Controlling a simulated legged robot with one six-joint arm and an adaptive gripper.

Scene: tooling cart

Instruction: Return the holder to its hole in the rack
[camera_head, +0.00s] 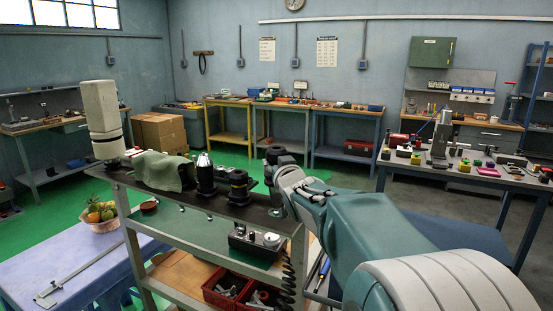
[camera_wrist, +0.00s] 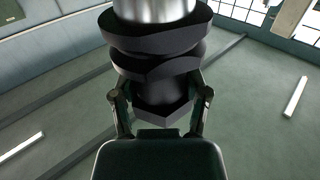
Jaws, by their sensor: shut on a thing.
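My gripper (camera_wrist: 160,104) is shut on the holder (camera_wrist: 160,72), with a finger on each side of its lower black part. In the wrist view the holder has a bright silver cylinder and stacked black flanges. In the head view my gripper (camera_head: 278,180) is at the right end of the rack (camera_head: 158,191), and my arm hides much of it. The rack is the dark top of the grey cart. Two other black holders stand in it, one with a silver tip (camera_head: 204,174) and one beside it (camera_head: 238,188). I cannot tell which hole is empty.
A green cloth (camera_head: 163,171) lies on the rack's left part, with a tall whitish object (camera_head: 100,118) at its left end. A black-and-silver device (camera_head: 255,241) and red bins (camera_head: 228,284) sit lower on the cart. A purple-covered table (camera_head: 75,260) stands at left.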

